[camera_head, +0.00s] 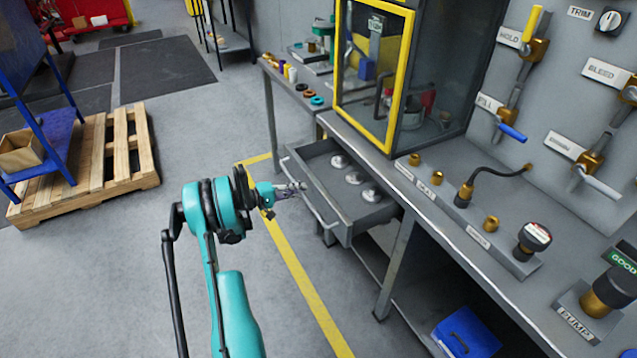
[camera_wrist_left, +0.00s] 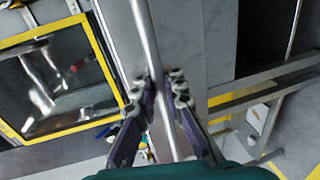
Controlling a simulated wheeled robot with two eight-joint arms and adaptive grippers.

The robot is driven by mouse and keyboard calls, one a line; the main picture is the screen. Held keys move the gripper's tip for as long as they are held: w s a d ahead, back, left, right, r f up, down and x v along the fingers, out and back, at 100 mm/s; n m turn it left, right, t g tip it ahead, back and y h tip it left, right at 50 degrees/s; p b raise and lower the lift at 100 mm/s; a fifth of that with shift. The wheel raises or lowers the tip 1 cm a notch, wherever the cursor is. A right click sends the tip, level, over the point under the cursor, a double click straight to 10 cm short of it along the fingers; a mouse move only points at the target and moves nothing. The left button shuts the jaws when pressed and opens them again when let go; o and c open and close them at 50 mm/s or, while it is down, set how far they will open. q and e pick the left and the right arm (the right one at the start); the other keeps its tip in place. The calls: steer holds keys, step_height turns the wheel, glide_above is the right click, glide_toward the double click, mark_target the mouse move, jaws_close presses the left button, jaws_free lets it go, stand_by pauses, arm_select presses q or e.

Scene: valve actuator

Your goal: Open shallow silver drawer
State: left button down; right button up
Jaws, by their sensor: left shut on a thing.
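The shallow silver drawer (camera_head: 345,190) stands pulled out from under the workbench, and several round silver pieces (camera_head: 352,177) lie in it. Its long bar handle (camera_head: 316,205) runs along the front. My left gripper (camera_head: 297,189) is at the far part of this handle. In the left wrist view the fingers (camera_wrist_left: 165,95) are on both sides of the silver bar (camera_wrist_left: 146,40), shut on it. The drawer front shows as a grey panel behind the bar. My right gripper is in neither view.
The workbench (camera_head: 450,215) carries valves, fittings and a yellow-framed cabinet (camera_head: 400,75) above the drawer. A blue bin (camera_head: 466,335) sits on the lower shelf. A wooden pallet (camera_head: 90,165) lies at the left. The floor in front of the drawer is clear, with a yellow line (camera_head: 295,270).

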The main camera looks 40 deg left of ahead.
arm_select(q)
steer(key=f+v, duration=0.1)
steer(key=v, duration=0.6)
steer(key=shift+s+a+f, duration=0.2)
steer(key=shift+s, duration=0.25)
steer(key=c, duration=1.6)
jaws_free()
steer(key=shift+o, duration=0.2)
steer(key=shift+s+a, duration=0.1)
steer(key=v, duration=1.1)
steer(key=shift+s, duration=0.4)
steer(key=shift+a, duration=0.15)
